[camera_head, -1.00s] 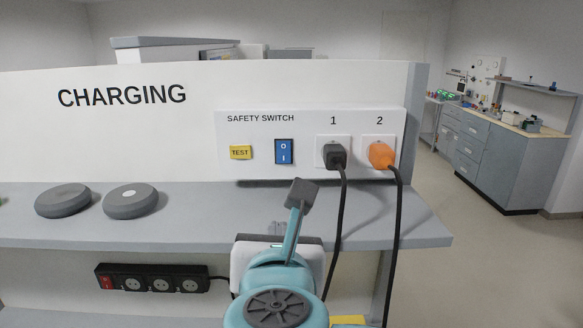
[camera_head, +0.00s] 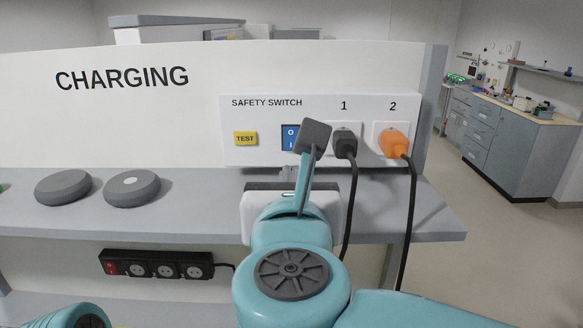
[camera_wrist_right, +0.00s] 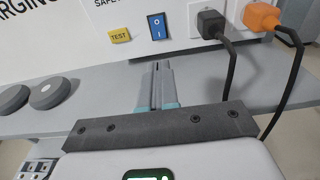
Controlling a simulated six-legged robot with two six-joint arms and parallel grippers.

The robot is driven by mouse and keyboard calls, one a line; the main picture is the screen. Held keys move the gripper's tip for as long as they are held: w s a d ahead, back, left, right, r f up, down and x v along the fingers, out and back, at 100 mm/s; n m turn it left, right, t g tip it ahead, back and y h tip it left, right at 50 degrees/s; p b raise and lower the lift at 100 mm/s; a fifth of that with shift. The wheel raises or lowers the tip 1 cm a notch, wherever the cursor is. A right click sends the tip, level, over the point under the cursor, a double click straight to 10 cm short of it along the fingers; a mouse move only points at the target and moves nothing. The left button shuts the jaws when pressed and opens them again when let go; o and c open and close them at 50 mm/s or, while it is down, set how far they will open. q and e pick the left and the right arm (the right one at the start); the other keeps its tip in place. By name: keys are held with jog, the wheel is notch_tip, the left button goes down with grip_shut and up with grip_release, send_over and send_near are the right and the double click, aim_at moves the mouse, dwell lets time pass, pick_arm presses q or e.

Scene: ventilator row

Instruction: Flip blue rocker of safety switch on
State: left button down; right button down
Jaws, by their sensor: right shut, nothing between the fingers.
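The safety switch panel (camera_head: 265,157) is on the white wall of the charging bench. Its blue rocker (camera_head: 288,137), marked O above and I below, is partly covered by my right arm's dark end piece in the head view. In the right wrist view the whole blue rocker (camera_wrist_right: 157,26) shows. My right gripper (camera_wrist_right: 157,66) is shut and empty, its fingertips below the rocker in the picture and apart from it. My left gripper is out of view.
A yellow TEST button (camera_head: 245,139) is left of the rocker. A black plug (camera_head: 345,141) and an orange plug (camera_head: 393,144) sit to its right, with cables hanging. Two grey discs (camera_head: 63,188) (camera_head: 132,188) lie on the shelf (camera_head: 190,215). A power strip (camera_head: 155,265) is below.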

jog(key=p, duration=0.3)
send_near(292, 155)
jog(key=w, duration=0.4)
jog(key=w+r, duration=0.1)
jog(key=w, duration=0.1)
jog(key=shift+s+r, duration=0.1)
jog(key=shift+s, duration=0.05)
jog(key=b, duration=0.1)
jog(key=f+t+b, duration=0.1)
jog(key=b, duration=0.1)
jog(key=shift+w+b, duration=0.25)
jog(key=shift+b, duration=0.05)
jog(key=shift+w+r+b, duration=0.1)
jog(key=shift+b, duration=0.4)
jog(key=shift+r, duration=0.1)
